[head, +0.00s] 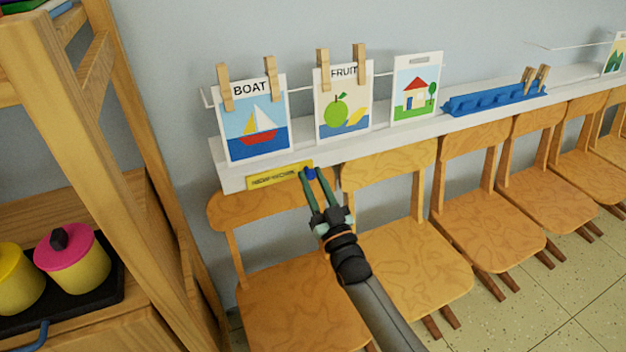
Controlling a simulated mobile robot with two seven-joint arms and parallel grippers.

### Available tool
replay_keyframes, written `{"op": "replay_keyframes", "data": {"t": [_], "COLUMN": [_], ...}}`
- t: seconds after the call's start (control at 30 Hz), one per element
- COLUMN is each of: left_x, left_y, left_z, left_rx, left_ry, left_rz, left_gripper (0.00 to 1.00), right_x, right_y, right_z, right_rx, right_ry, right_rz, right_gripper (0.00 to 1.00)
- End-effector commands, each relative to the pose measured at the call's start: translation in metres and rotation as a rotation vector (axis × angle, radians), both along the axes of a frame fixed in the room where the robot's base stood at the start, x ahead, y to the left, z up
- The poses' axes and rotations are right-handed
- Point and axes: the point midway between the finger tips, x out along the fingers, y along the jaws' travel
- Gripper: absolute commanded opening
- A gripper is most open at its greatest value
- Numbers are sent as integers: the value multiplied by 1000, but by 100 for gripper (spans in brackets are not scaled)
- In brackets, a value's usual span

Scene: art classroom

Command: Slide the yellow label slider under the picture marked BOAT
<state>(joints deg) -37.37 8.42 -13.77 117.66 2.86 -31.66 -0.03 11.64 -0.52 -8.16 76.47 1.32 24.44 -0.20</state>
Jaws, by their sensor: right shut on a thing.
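The yellow label slider (278,175) sits on the front edge of the white ledge, with a blue knob (310,174) at its right end. It lies below and a little right of the middle of the BOAT picture (254,120), its right end reaching toward the FRUIT picture (343,102). The BOAT picture hangs from a wire by two wooden clothespins. My right gripper (311,177) is shut on the blue knob, its green fingers on either side of it. My left gripper is not in view.
The white ledge (389,138) carries a house picture (416,88) and a blue rack (493,98) with clothespins. Several wooden chairs (487,215) stand below it. A wooden shelf (95,120) with yellow pots is close at left.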

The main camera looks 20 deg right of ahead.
Motion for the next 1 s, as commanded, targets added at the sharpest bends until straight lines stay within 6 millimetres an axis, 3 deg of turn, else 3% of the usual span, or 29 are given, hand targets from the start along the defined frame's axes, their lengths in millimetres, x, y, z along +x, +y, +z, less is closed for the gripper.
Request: {"op": "replay_keyframes", "data": {"t": [0.67,0.7,0.9,1.0], "left_x": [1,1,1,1], "left_y": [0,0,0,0], "left_z": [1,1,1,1], "left_rx": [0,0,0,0], "left_ry": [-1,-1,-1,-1], "left_rz": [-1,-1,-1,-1], "left_gripper": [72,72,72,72], "right_x": [0,0,0,0], "right_y": [0,0,0,0], "right_z": [-1,-1,-1,0], "right_rx": [0,0,0,0], "right_ry": [3,3,1,1], "right_rz": [0,0,0,0], "right_gripper": [0,36,59,61]}}
